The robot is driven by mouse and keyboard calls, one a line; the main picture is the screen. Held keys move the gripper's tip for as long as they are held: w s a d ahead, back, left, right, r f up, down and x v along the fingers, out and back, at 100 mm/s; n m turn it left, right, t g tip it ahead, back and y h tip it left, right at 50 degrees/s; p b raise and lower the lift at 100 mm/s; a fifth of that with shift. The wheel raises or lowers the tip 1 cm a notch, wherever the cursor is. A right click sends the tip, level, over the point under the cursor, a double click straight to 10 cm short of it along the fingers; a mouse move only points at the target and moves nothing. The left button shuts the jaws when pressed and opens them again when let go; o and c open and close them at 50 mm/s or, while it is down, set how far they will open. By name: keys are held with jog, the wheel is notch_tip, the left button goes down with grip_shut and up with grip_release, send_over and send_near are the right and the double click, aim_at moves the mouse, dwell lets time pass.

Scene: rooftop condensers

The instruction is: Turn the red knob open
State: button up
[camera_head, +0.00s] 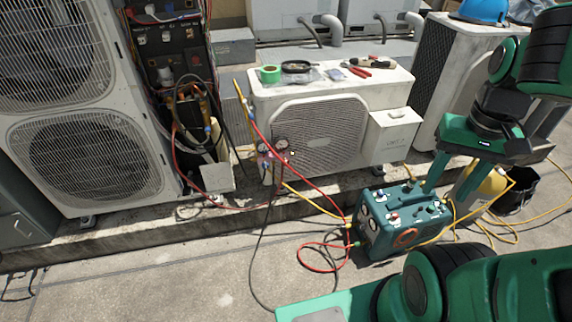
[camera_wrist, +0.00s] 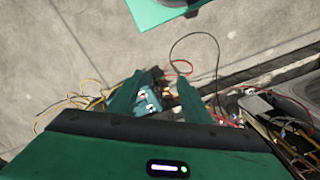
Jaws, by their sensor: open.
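A small red knob (camera_head: 394,217) sits on the top panel of a teal recovery machine (camera_head: 375,240) on the ground, beside other small dark knobs. In the wrist view the machine (camera_wrist: 148,108) shows between the fingers, with a small red spot that may be the knob. My gripper (camera_head: 447,190) is open and empty, fingers pointing down, above and to the right of the machine's panel. It appears apart from the knob. In the wrist view my gripper (camera_wrist: 158,82) has its fingers spread, partly covering the machine. Which way the knob is turned is too small to tell.
A gauge manifold (camera_head: 272,150) with red and yellow hoses (camera_head: 310,184) hangs before a white condenser (camera_head: 320,130). Tools and green tape (camera_head: 269,74) lie on top. Open concrete lies in front.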

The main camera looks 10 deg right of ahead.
jog(key=w+a+f+m+t, duration=0.1)
jog(key=w+f+t, duration=0.3)
jog(key=w, duration=1.6)
jog(key=w+f+m+t, duration=0.2)
jog(key=w+f, duration=0.4)
jog(key=w, duration=1.4)
jog(key=m+t+y, duration=0.3)
jog(key=m+t, duration=0.5)
send_over(286, 164)
jog(key=s+d, duration=0.1)
jog(key=s, duration=0.1)
notch_tip(286, 164, down, 24)
jog(key=s+f+m+t+h, duration=0.2)
jog(key=s+f+m, duration=0.25)
jog(key=f, duration=0.25)
jog(key=s+f+m+t+h, duration=0.1)
jog(key=s+f+m+t, duration=0.15)
jog(key=f+m, duration=0.4)
jog(key=shift+n+g, duration=0.35)
jog(key=shift+n, duration=0.35)
jog(key=w, duration=0.3)
jog(key=w+f, duration=0.1)
jog(key=w, duration=0.2)
jog(key=w+a, duration=0.1)
jog(key=w, duration=0.2)
jog(key=shift+w+f, duration=0.2)
jog(key=shift+w, duration=0.2)
